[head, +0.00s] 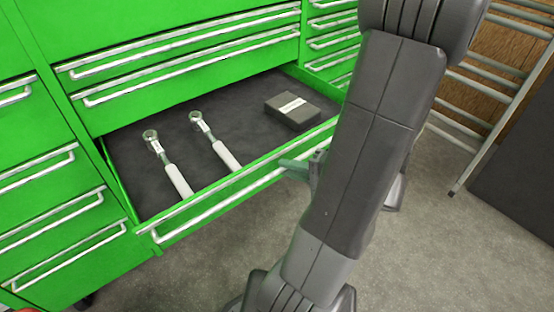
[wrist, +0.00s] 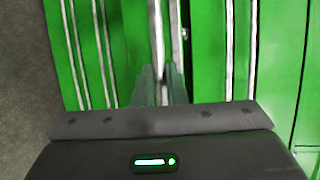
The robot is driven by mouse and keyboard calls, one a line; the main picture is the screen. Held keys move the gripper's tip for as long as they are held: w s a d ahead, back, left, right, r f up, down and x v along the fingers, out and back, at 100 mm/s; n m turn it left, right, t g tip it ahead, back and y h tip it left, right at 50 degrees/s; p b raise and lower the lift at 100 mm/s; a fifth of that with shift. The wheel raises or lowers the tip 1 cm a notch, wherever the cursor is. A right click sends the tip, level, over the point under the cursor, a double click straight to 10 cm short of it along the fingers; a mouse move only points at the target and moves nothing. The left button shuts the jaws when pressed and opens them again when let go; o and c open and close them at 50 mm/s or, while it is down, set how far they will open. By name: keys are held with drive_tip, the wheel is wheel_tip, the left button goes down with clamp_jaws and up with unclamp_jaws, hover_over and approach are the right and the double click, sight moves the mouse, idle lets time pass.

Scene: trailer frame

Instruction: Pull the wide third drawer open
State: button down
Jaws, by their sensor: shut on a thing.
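The wide third drawer (head: 120,160) of the green cabinet stands open in the head view. Its dark-lined inside shows two wrenches with white handles, a left one (head: 168,165) and a right one (head: 216,140), and a black box (head: 302,110) at the right. My gripper (head: 316,162) is at the right part of the drawer's front, shut on the silver bar handle (head: 205,212). In the wrist view the fingers of my gripper (wrist: 164,85) close around the handle (wrist: 157,35). My arm hides the drawer's right front end.
Shut wide drawers (head: 190,50) are above the open one. Narrow drawers (head: 50,215) stand to the left and more (head: 332,40) to the right. A metal ladder-like rack (head: 505,115) stands at the right. Grey floor (head: 240,258) in front is clear.

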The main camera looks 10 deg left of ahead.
drive_tip(key=shift+s+d, duration=1)
drive_tip(key=shift+d, duration=0.2)
drive_tip(key=c, duration=1.5)
unclamp_jaws()
drive_tip(key=p+v, duration=0.1)
drive_tip(key=v, duration=1.2)
drive_tip(key=shift+d+p, duration=0.4)
drive_tip(key=shift+a, duration=0.1)
drive_tip(key=b+x, duration=0.2)
drive_tip(key=x, duration=1.1)
drive_tip(key=shift+a, duration=0.35)
